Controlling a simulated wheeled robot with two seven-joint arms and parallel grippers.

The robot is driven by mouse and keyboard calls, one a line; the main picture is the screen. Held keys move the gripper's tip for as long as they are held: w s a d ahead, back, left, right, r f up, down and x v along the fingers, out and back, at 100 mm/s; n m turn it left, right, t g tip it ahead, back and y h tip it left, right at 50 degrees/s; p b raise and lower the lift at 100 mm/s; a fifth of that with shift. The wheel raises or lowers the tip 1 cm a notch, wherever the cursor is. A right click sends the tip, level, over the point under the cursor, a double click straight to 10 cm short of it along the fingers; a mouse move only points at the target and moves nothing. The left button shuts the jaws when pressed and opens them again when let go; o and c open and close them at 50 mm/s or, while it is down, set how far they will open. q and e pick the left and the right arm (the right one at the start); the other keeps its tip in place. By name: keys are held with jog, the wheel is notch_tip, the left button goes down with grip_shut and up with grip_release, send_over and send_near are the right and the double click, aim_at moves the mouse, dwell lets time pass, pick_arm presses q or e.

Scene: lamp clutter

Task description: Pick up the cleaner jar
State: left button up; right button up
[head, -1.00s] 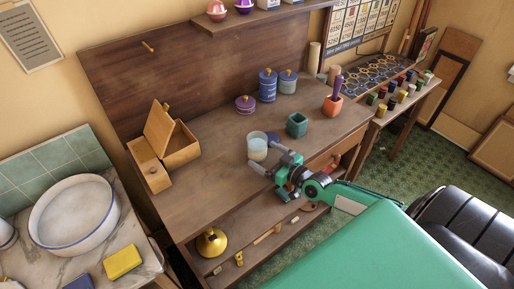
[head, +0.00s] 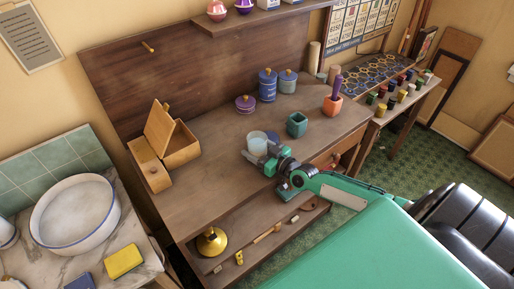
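The cleaner jar, which I take to be the clear jar with pale blue-white contents (head: 257,140), stands upright on the wooden workbench (head: 215,180). My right gripper (head: 257,150) reaches in from the right on its green arm. Its fingers are spread, one at each side of the jar's lower part, and hide some of its base. The fingers look open; contact with the jar cannot be made out. My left gripper is not in view.
A dark blue round thing (head: 273,137) sits right behind the jar. A teal pot (head: 297,125) and an orange pot (head: 333,105) stand to the right. A purple lidded pot (head: 245,104) and blue canisters (head: 267,86) stand behind.

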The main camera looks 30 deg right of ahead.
jog(key=c, duration=0.4)
jog(key=shift+d+r, duration=0.1)
jog(key=shift+r, duration=0.2)
